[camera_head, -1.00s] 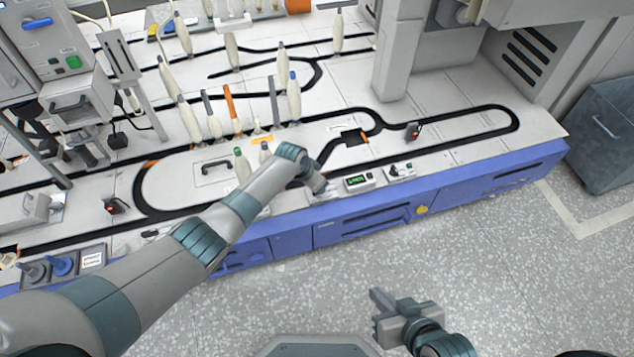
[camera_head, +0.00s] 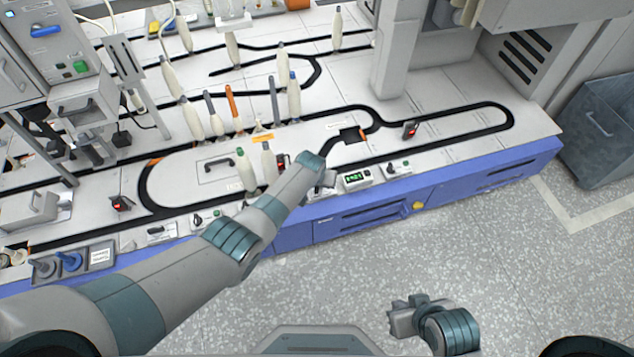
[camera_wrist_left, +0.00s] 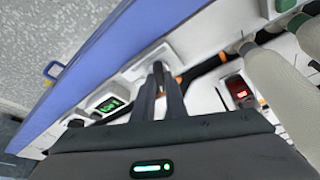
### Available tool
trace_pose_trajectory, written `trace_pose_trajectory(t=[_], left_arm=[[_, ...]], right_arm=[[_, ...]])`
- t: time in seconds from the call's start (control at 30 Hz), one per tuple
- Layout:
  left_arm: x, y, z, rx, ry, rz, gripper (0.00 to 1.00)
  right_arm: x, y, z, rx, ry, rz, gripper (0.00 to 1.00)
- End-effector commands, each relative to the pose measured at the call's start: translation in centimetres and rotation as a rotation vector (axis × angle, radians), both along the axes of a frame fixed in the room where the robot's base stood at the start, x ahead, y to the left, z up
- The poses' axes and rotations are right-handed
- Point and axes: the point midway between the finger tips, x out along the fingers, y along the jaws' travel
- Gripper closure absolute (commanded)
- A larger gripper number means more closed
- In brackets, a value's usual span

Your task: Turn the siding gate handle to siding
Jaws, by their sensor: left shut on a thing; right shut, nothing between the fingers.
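My left arm reaches across the front of the track table, and its gripper (camera_head: 326,184) is low at the table's front edge, left of the green display box. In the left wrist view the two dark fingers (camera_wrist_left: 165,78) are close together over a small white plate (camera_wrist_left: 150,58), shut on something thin. The siding gate handle itself cannot be made out; the fingers and wrist hide what they hold. My right gripper (camera_head: 394,311) is shut and empty above the floor, in front of the table.
The green display box (camera_head: 357,179) and a switch box (camera_head: 398,168) stand right of the left gripper. A red-lit box (camera_wrist_left: 240,92) and pale bobbins (camera_wrist_left: 270,75) stand close beside it. Black track loops (camera_head: 490,107) cover the white tabletop. Floor in front is clear.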

Motion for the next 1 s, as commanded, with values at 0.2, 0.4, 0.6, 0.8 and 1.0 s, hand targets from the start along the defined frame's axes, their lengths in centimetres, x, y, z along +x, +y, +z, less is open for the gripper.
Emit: trace_pose_trajectory(t=[0.2, 0.4, 0.6, 0.8, 1.0], left_arm=[[0.0, 0.0, -0.02, 0.0, 0.0, 0.011, 1.0], [0.0, 0.0, -0.02, -0.001, 0.0, 0.01, 1.0], [0.0, 0.0, -0.01, -0.001, 0.0, 0.009, 0.7], [-0.01, 0.0, 0.02, 0.0, 0.0, 0.009, 0.7], [-0.23, 0.03, 0.62, -0.001, 0.0, 0.009, 0.7]], right_arm=[[-0.01, -0.05, -0.01, -0.002, 0.003, 0.0, 1.0], [0.02, -0.05, -0.02, -0.001, 0.002, -0.001, 1.0], [0.03, -0.05, -0.02, -0.001, 0.002, -0.001, 1.0], [0.02, -0.04, 0.02, -0.001, 0.002, -0.001, 1.0], [-0.24, -0.25, 0.37, -0.009, 0.015, -0.002, 1.0]])
